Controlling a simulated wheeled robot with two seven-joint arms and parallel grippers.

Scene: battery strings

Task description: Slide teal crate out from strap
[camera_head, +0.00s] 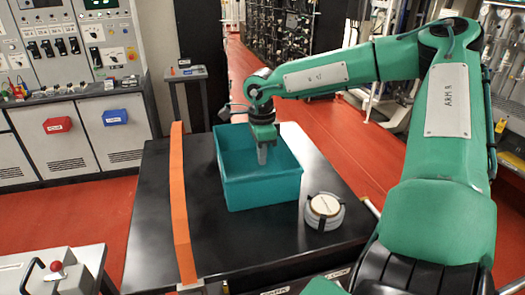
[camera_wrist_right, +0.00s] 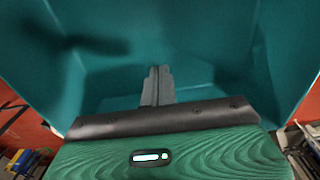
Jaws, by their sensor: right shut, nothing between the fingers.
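The teal crate (camera_head: 262,190) stands upright on the black table, open at the top. The orange strap (camera_head: 178,200) runs across the table to the left of the crate, with a gap of bare table between them. My right gripper (camera_head: 262,158) reaches down into the crate from above; its fingers are shut with nothing between them. In the right wrist view the shut fingers (camera_wrist_right: 157,84) point into the crate, whose teal inner walls (camera_wrist_right: 215,45) fill most of the picture. Whether the fingers touch a wall I cannot tell. My left gripper is not in view.
A round grey and cream object (camera_head: 324,211) sits on the black table (camera_head: 258,248) just right of the crate. A small stand (camera_head: 188,76) is behind the table. Grey cabinets (camera_head: 60,135) line the left. The table's front part is clear.

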